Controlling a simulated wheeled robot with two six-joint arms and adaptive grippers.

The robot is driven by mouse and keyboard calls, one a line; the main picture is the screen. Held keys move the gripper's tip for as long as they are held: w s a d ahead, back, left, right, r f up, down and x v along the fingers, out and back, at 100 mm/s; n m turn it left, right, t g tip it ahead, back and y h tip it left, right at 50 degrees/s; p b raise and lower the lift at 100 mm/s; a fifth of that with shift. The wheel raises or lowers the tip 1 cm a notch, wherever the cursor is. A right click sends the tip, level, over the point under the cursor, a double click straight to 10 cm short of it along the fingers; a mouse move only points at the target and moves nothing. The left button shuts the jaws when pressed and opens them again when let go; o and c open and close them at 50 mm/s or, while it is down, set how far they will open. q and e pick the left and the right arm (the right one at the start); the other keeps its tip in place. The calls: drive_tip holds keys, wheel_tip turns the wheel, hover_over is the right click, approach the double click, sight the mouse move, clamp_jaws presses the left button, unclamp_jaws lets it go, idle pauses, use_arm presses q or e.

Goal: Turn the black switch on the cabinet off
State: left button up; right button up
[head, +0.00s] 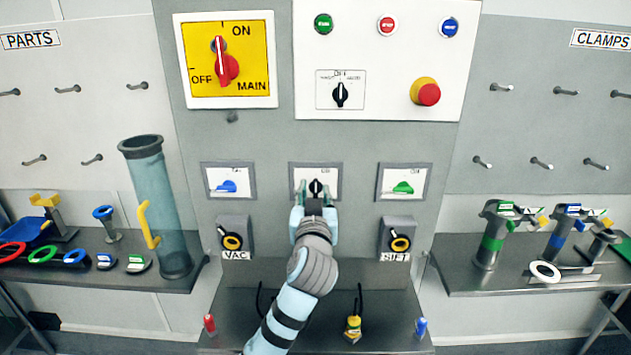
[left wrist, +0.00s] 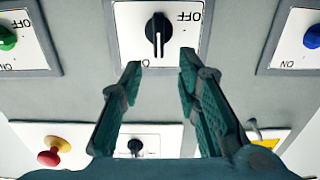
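The black switch (head: 316,187) is a small knob on a white plate in the middle of the cabinet front, between a blue and a green switch. In the left wrist view, the black switch (left wrist: 157,30) stands near vertical on its plate, with OFF printed upside down beside it; the other label is mostly hidden by a finger. My left gripper (head: 316,195) is in front of this plate, with its fingers either side of the knob. In the left wrist view the left gripper (left wrist: 160,62) is open and empty, its fingertips just below the knob. My right gripper is not in view.
The blue switch (head: 226,187) and green switch (head: 403,188) flank the black one. Above are another black selector (head: 340,95), a red emergency button (head: 427,93) and the red main switch (head: 222,66). Yellow-ringed knobs (head: 231,241) (head: 398,242) sit below on either side.

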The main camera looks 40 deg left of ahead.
sight(316, 182)
use_arm(q)
drive_tip(key=x, duration=0.5)
drive_tip(key=shift+c, duration=0.2)
